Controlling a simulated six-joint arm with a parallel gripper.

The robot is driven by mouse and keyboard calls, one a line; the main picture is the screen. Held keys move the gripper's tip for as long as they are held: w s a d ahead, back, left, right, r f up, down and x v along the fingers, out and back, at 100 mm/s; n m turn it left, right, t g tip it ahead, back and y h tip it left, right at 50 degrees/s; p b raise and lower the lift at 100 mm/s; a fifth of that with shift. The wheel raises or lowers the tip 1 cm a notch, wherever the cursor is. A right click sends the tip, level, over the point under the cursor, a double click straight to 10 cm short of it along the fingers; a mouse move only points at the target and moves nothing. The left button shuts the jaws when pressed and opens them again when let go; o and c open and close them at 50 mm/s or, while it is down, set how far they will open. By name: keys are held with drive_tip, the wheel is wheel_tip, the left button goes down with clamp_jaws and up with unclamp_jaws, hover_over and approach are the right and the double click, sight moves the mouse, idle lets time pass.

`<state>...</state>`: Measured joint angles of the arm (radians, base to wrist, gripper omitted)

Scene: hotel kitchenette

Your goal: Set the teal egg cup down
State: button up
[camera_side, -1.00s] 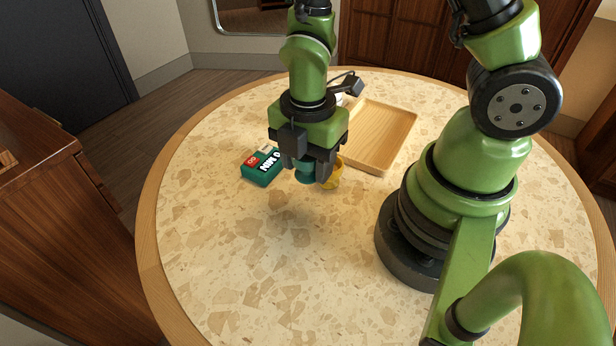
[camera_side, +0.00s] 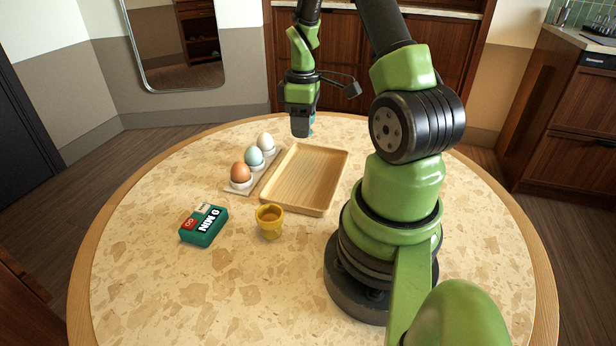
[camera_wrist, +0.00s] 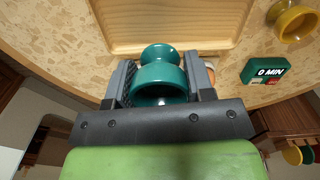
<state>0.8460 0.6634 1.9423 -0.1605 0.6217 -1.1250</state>
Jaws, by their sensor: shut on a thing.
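My gripper (camera_side: 302,126) is at the far side of the round table, just behind the wooden tray, and is shut on the teal egg cup. Only a sliver of the teal egg cup (camera_side: 312,120) shows there, behind the fingers. In the wrist view the teal egg cup (camera_wrist: 160,82) sits between the two fingers of my gripper (camera_wrist: 161,84); its waist and flared end are clear. The side view does not show clearly whether its base touches the table.
The empty wooden tray (camera_side: 326,208) lies mid-table. Left of it, a rack (camera_side: 260,182) holds three eggs in white cups. A yellow egg cup (camera_side: 270,223) and a green timer box (camera_side: 204,226) stand nearer. The front left of the table is clear.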

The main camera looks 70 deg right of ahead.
sight(313, 167)
drive_tip(key=shift+s+d+m, duration=0.5)
drive_tip(key=shift+d, duration=0.25)
drive_tip(key=f, duration=0.9)
drive_tip(key=shift+s+d+f, duration=0.3)
drive_tip(key=shift+d+f, duration=0.1)
drive_tip(key=shift+f, duration=0.2)
drive_tip(key=o, duration=0.9)
drive_tip(key=shift+o, duration=0.2)
drive_tip(key=shift+r, duration=0.1)
